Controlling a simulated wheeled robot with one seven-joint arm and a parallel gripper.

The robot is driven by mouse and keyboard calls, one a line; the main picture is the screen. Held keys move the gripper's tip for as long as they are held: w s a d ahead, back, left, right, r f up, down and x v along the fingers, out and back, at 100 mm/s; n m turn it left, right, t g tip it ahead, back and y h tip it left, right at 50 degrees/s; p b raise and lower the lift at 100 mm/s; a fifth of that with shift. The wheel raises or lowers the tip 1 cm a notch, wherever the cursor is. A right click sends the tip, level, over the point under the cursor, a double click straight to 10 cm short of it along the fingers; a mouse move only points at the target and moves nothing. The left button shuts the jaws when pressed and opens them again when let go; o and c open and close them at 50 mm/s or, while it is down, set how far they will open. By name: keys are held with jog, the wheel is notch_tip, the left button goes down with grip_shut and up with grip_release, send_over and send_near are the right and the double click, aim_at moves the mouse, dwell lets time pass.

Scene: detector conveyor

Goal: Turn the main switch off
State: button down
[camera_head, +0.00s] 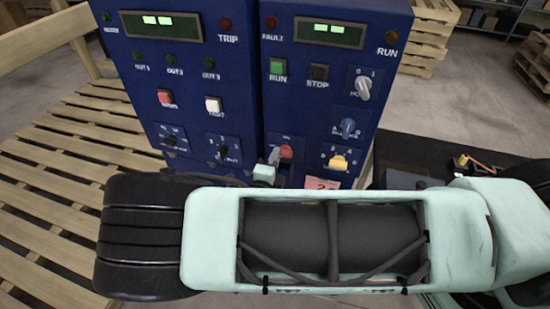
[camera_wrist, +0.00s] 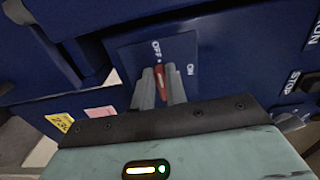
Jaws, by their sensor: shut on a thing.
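The main switch is a small red handle (camera_wrist: 160,77) on a dark blue plate with OFF and ON marks. In the wrist view its visible end points at the OFF mark, and the ON mark lies to its right. My gripper (camera_wrist: 161,88) is shut on the handle, with one grey finger on each side of it. In the head view the red switch (camera_head: 286,152) sits low on the right blue cabinet. My gripper (camera_head: 271,165) reaches it from below there, and my forearm hides the area beneath. The lower part of the handle is hidden by the fingers.
The right cabinet also carries a green RUN button (camera_head: 277,68), a STOP button (camera_head: 319,73), a grey knob (camera_head: 363,88), a blue knob (camera_head: 348,128) and a yellow knob (camera_head: 339,162). The left cabinet (camera_head: 192,75) stands close beside it. A wooden slatted platform (camera_head: 60,165) lies at left.

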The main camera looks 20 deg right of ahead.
jog(key=shift+f, duration=0.1)
jog(key=c, duration=1.4)
grip_release()
jog(key=shift+c, duration=0.2)
jog(key=b+v, duration=0.5)
jog(key=v, duration=1.2)
jog(key=shift+s+a+b, duration=0.15)
jog(key=shift+s+b, duration=0.05)
jog(key=shift+b, duration=0.2)
jog(key=s+d+r+m+g+y, duration=0.1)
jog(key=s+d+r+m+g, duration=0.1)
jog(key=s+d+m+g, duration=0.5)
jog(key=r+m+g, duration=0.2)
jog(key=m+g, duration=0.4)
jog(key=m, duration=0.5)
jog(key=s+r+m+y+b, duration=0.1)
jog(key=s+r+m+y, duration=0.2)
jog(key=m, duration=0.7)
jog(key=s+a+r+m+g+y+b, duration=0.1)
jog(key=s+r+m+y, duration=0.2)
jog(key=r+m+y, duration=0.4)
jog(key=m, duration=0.4)
jog(key=shift+r+g, duration=0.2)
jog(key=shift+g, duration=0.1)
